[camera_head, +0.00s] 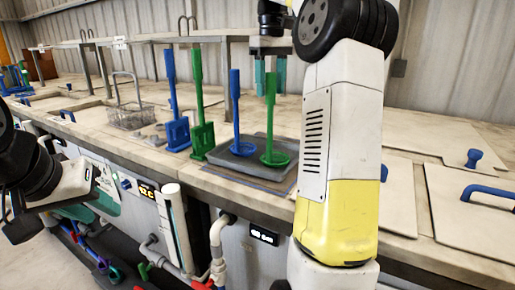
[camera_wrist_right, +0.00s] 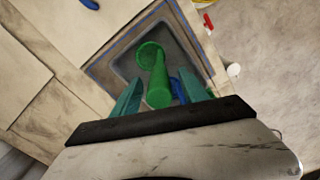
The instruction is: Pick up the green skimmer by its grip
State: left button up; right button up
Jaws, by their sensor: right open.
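The green skimmer (camera_head: 270,117) stands upright with its round ring end down in a grey tray (camera_head: 238,164). Its stick-like grip points up. My right gripper (camera_head: 271,88) is open above the tray, with one teal finger on each side of the skimmer's upper end. In the right wrist view the green skimmer (camera_wrist_right: 157,80) lies between the two spread fingers (camera_wrist_right: 160,92), with gaps on both sides. My left arm's dark end (camera_head: 22,228) is at the far left, low beside the bench; its fingers cannot be made out.
A blue skimmer (camera_head: 236,112) stands close to the left in the same tray. A green paddle (camera_head: 199,105) and a blue paddle (camera_head: 171,100) stand further left, near a wire basket (camera_head: 128,115). Lids with blue handles (camera_head: 488,192) lie at right. A raised shelf (camera_head: 150,40) runs behind.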

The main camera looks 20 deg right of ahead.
aim_at(270, 100)
jog(key=f, duration=0.4)
jog(key=shift+w+f, duration=0.2)
jog(key=shift+c, duration=0.3)
grip_shut()
dwell(0.9)
